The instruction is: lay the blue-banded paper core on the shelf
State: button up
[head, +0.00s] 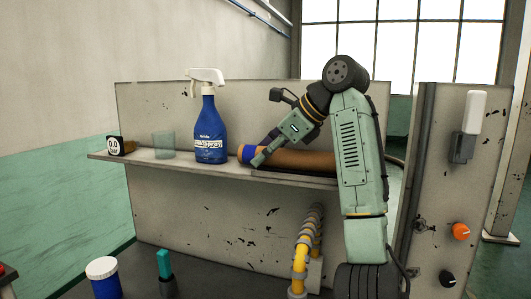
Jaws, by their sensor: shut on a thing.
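The blue-banded paper core (301,161) is a brown tube lying level along the shelf (215,171), with its blue band at the left end. My gripper (258,158) reaches down from the upper right and is shut on the core near the banded end. The core appears to be at the shelf surface; I cannot tell whether it rests fully on it. My arm hides the core's right part.
A blue spray bottle (210,130) stands on the shelf just left of the core. A clear cup (163,145) and a small black-and-white gauge (115,146) stand further left. A yellow pipe (301,260) rises below the shelf. A white-lidded blue jar (104,279) stands lower left.

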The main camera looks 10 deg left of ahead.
jog(key=shift+f, duration=0.45)
jog(key=o, duration=1)
jog(key=shift+s, duration=0.1)
jog(key=o, duration=0.3)
jog(key=shift+f, duration=0.15)
